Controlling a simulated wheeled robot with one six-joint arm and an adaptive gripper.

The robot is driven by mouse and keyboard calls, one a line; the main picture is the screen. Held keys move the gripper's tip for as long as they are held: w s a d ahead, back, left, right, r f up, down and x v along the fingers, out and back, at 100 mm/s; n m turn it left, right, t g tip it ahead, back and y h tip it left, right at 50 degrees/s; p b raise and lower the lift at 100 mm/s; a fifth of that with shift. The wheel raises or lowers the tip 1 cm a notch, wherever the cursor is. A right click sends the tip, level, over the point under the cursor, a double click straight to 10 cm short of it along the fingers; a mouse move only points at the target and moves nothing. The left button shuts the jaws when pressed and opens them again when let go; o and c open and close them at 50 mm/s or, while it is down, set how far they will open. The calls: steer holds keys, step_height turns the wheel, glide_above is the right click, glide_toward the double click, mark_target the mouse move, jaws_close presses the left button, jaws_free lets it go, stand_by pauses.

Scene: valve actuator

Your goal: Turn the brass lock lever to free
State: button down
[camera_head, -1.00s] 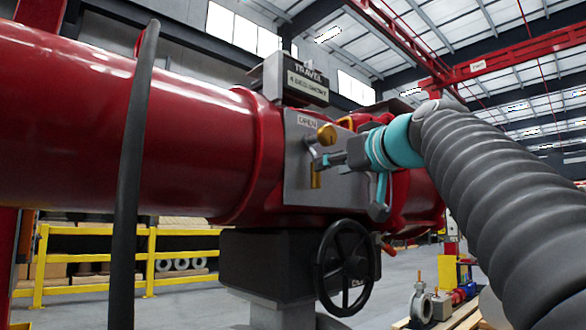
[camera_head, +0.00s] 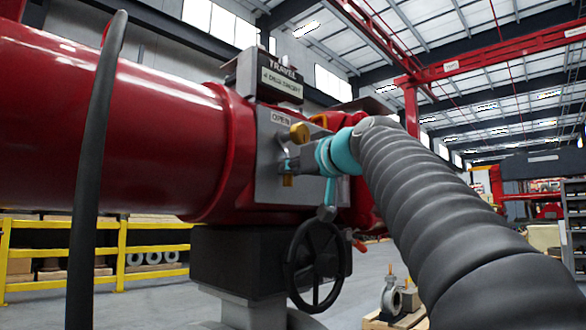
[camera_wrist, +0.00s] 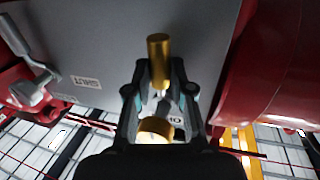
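The brass lock lever (camera_head: 288,180) sits on the grey panel (camera_head: 268,150) of the red actuator, below a round brass knob (camera_head: 300,132). In the wrist view the lever (camera_wrist: 158,55) shows as an upright brass cylinder, with the knob (camera_wrist: 155,130) nearer the camera. My gripper (camera_wrist: 160,68) has its two fingertips on either side of the lever. A narrow gap seems to show on each side, so it looks open around the lever. In the head view my gripper (camera_head: 289,165) is at the panel, largely hidden by my wrist.
A black handwheel (camera_head: 317,265) hangs below the panel. A SHUT label (camera_wrist: 85,82) and a grey handle (camera_wrist: 32,88) show in the wrist view. The red housing (camera_wrist: 275,70) bulges close at the right there. A yellow rail (camera_head: 122,255) stands behind.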

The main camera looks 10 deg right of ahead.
steer(key=shift+f, duration=0.1)
steer(key=shift+w+d+r+n+t+y+b, duration=0.35)
steer(key=shift+d+n+b, duration=0.5)
steer(key=shift+n, duration=0.95)
steer(key=shift+w+d+r+n+t+y+b, duration=0.1)
steer(key=shift+w+d+r+n+y+b, duration=0.65)
steer(key=shift+n, duration=1.05)
steer(key=shift+w+d+r+n+t+y+b, duration=0.1)
steer(key=shift+w+d+n+t+b, duration=0.4)
steer(key=shift+n+b, duration=0.95)
steer(key=shift+d+n+p, duration=0.2)
steer(key=shift+n+p, duration=0.15)
steer(key=shift+n, duration=0.1)
steer(key=shift+s, duration=0.1)
steer(key=c, duration=1)
jaws_free()
